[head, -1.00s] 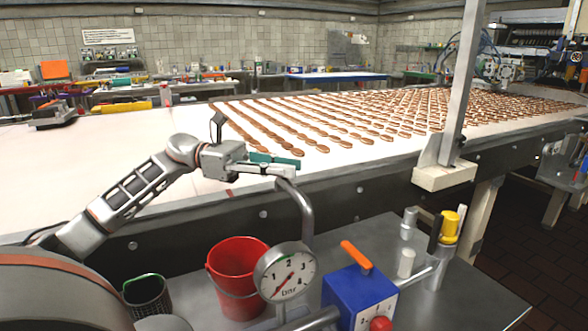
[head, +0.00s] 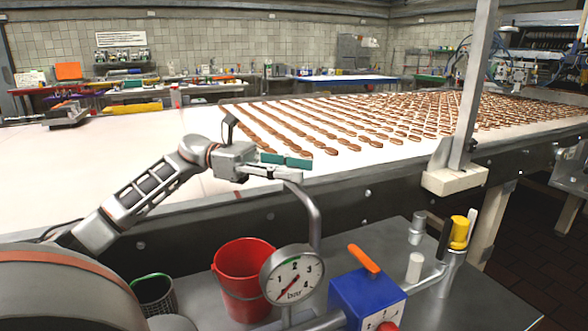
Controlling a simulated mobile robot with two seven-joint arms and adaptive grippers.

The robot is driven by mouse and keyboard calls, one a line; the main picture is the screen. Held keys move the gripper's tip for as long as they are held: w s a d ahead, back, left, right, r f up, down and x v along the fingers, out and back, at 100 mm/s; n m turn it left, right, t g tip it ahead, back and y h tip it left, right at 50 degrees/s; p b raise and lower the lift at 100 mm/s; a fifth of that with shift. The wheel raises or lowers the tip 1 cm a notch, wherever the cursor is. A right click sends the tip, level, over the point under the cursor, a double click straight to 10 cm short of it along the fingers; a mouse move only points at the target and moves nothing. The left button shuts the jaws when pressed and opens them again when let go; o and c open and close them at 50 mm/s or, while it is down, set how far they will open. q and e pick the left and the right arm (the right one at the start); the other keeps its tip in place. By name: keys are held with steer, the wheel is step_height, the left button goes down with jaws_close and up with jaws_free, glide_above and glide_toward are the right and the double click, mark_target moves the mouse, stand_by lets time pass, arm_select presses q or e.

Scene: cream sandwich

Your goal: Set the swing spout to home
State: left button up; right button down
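The swing spout (head: 313,214) is a bent grey metal pipe. It rises behind a round pressure gauge (head: 291,277) and curves left at its top, toward the conveyor. My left gripper (head: 292,168), with teal finger pads, is at the spout's upper end, its fingers pointing right just above and behind it. I cannot tell whether it touches the pipe or how far apart its fingers are. The gauge needle points to the lower left. My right gripper is not in view.
A red bucket (head: 240,283) stands left of the gauge, with a dark mesh cup (head: 153,295) further left. A blue box with an orange handle (head: 364,260) and a yellow-capped fitting (head: 460,232) stand right. Behind runs a white conveyor (head: 130,150) with rows of biscuits.

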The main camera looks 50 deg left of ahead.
arm_select(q)
steer(key=v, duration=1.2)
stand_by(0.4)
